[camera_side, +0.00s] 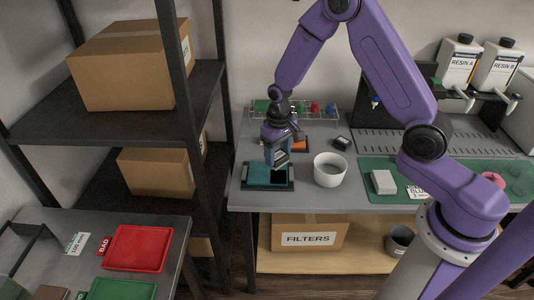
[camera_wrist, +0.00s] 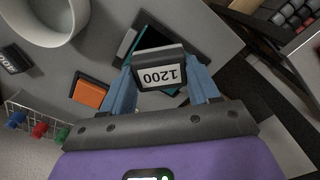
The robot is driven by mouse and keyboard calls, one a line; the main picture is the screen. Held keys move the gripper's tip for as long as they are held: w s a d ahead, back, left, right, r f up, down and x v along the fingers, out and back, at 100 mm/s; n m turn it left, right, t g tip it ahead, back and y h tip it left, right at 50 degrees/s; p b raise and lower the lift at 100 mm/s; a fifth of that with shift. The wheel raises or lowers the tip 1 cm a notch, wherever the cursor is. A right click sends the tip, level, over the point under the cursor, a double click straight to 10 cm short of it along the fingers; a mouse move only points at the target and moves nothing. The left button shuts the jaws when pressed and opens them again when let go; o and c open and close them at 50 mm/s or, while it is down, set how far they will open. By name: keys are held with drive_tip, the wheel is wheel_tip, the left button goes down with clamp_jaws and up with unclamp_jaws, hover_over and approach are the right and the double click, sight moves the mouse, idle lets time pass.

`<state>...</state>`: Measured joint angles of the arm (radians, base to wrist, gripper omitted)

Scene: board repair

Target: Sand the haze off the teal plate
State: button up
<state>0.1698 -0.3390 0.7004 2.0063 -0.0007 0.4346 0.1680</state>
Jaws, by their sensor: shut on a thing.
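The teal plate (camera_side: 260,177) lies in a black holder (camera_side: 245,187) at the left front of the grey bench. In the wrist view only strips of the plate (camera_wrist: 126,44) show, the rest being hidden behind the block. My gripper (camera_side: 277,157) is over the plate, pointing down. It is shut on a dark sanding block with a white label reading 1200 (camera_wrist: 158,74), held between the two blue fingers. I cannot tell whether the block touches the plate or hangs just above it. The haze cannot be made out.
A white bowl (camera_side: 330,170) stands right of the plate. An orange block (camera_wrist: 90,92) and a dark labelled block (camera_side: 341,143) lie behind. A wire rack (camera_side: 320,113) is at the back. A shelf post (camera_side: 220,90) stands close on the left.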

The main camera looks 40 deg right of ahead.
drive_tip(key=shift+s+d+f, duration=0.1)
drive_tip(key=shift+s+f, duration=0.1)
drive_tip(key=shift+f, duration=3.35)
drive_tip(key=shift+w+d+f, duration=0.15)
drive_tip(key=shift+w+f, duration=0.05)
drive_tip(key=shift+f, duration=0.25)
drive_tip(key=shift+c, duration=0.4)
drive_tip(key=shift+w+d+f, duration=0.1)
drive_tip(key=shift+w+d, duration=1.25)
drive_tip(key=shift+s+a, duration=1.6)
drive_tip(key=shift+w+d+r, duration=0.1)
drive_tip(key=shift+r, duration=4)
